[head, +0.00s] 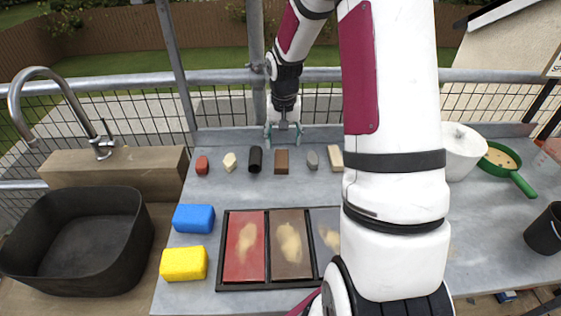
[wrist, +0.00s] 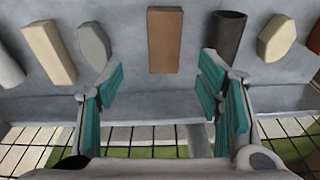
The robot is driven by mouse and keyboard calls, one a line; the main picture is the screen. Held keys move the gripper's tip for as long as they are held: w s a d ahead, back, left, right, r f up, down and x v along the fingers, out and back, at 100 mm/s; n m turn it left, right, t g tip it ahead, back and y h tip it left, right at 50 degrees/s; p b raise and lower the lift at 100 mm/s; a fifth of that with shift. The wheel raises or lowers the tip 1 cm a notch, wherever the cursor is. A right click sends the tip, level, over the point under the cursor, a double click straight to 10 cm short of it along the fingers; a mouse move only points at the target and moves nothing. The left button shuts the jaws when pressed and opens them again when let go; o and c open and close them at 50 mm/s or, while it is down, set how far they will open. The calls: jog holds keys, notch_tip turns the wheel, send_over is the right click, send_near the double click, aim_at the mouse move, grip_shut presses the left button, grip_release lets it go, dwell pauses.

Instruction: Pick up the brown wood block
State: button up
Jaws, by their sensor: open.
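The brown wood block (head: 281,161) lies in the row of small objects near the back edge of the grey table. In the wrist view the brown block (wrist: 164,40) stands out upper centre, lined up with the gap between the fingers and beyond them. My gripper (head: 283,132) is above the back edge of the table, just behind the block in the head view. Its teal-padded fingers (wrist: 162,92) are spread wide with nothing between them. The block is not touched by the fingers.
A black cylinder (head: 255,160) and a grey stone (head: 312,160) flank the block. A cream block (head: 336,158), a pale piece (head: 230,162) and a red piece (head: 202,165) share the row. A framed tray (head: 218,250), blue sponge (head: 194,218) and yellow sponge (head: 184,263) are nearer.

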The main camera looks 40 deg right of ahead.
aim_at(281, 158)
jog(key=shift+w+f, duration=0.15)
jog(key=shift+f, duration=1.1)
jog(key=shift+w+f, duration=0.2)
jog(key=shift+f, duration=1.05)
jog(key=shift+w+f, duration=0.15)
jog(key=shift+f, duration=1.1)
jog(key=c, duration=1.2)
